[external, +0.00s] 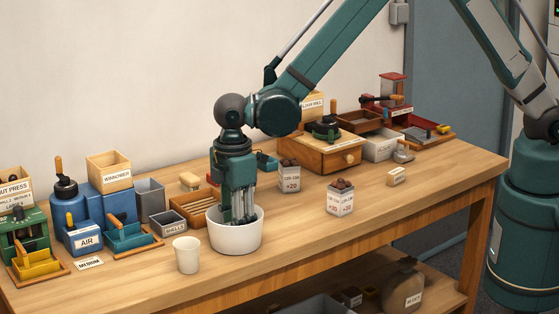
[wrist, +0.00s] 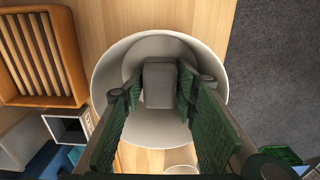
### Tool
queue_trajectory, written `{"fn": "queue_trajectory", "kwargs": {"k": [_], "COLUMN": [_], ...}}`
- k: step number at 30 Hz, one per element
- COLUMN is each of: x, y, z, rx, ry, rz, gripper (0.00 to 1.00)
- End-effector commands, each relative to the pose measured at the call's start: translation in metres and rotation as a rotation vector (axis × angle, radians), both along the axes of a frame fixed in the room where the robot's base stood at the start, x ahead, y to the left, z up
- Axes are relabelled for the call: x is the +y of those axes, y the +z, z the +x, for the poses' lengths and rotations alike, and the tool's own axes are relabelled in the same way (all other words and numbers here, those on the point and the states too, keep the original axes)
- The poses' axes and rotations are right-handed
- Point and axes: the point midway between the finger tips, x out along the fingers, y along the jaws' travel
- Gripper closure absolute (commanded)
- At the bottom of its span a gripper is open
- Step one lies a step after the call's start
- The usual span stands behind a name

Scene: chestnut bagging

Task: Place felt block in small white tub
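The small white tub (external: 236,243) stands upright on the wooden table near its front edge. In the wrist view its pale rim (wrist: 104,75) surrounds my fingertips. My gripper (external: 243,216) points straight down with its fingers inside the tub. In the wrist view a dark grey block, the felt block (wrist: 160,84), sits between the two green-padded fingers (wrist: 160,92). The fingertips lie close along both its sides and appear shut on it. The block is within the tub's opening; whether it touches the bottom cannot be told. The tub wall hides it in the external view.
A white cup (external: 187,255) stands just left of the tub. A slatted wooden tray (external: 190,210) and a grey bin (external: 151,197) are behind it. Chestnut-topped cartons (external: 340,198) stand to the right. The table's front right is clear.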

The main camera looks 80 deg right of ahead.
Motion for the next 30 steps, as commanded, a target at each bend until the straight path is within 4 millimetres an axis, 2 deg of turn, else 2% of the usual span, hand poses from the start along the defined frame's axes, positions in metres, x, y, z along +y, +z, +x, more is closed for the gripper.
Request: {"fn": "queue_trajectory", "kwargs": {"k": [2,18,23,30], "x": [0.0,0.0,0.0,0.0], "y": [0.0,0.005,0.018,0.051], "z": [0.0,0.0,0.0,0.0], "rx": [0.0,0.0,0.0,0.0], "ry": [0.0,0.0,0.0,0.0], "rz": [0.0,0.0,0.0,0.0], "gripper": [0.59,0.59,0.59,0.59]}}
